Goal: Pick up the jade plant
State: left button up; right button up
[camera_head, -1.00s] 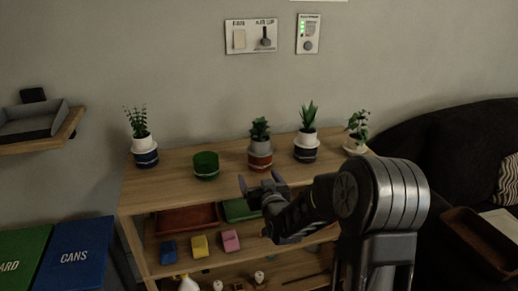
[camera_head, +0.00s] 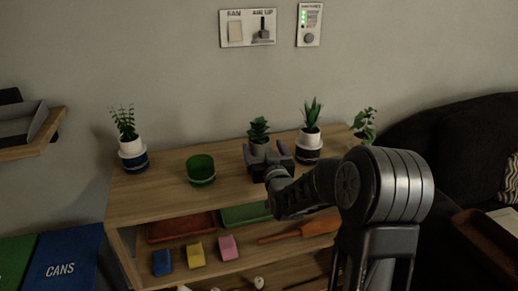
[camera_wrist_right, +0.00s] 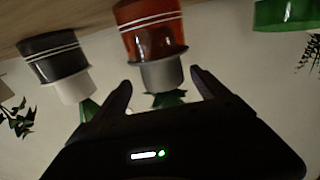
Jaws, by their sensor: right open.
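The middle plant (camera_head: 258,132), dark green and leafy in a grey inner pot, is likely the jade plant; I cannot be sure of its kind. It stands on the shelf top, and the wrist view, upside down, shows its grey inner pot (camera_wrist_right: 162,74) in an orange-red outer pot (camera_wrist_right: 152,30). My right gripper (camera_head: 266,154) is open in front of it, with one finger to each side of the grey pot in the picture. I see no contact. In the head view the gripper hides most of the outer pot. My left gripper is out of view.
A green empty pot (camera_head: 200,172) stands left of the middle plant. A spiky plant (camera_head: 311,113) in a dark pot stands close on its right. Other potted plants stand at the left (camera_head: 124,125) and right (camera_head: 364,125). The wooden shelf top (camera_head: 150,200) is bare at front left.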

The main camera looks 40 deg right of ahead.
aim_at(257, 138)
jog(key=shift+x, duration=0.8)
jog(key=shift+a+p+x, duration=0.2)
jog(key=shift+p+x, duration=0.1)
jog(key=shift+x, duration=2.3)
jog(key=shift+w, duration=0.1)
jog(key=c, duration=1)
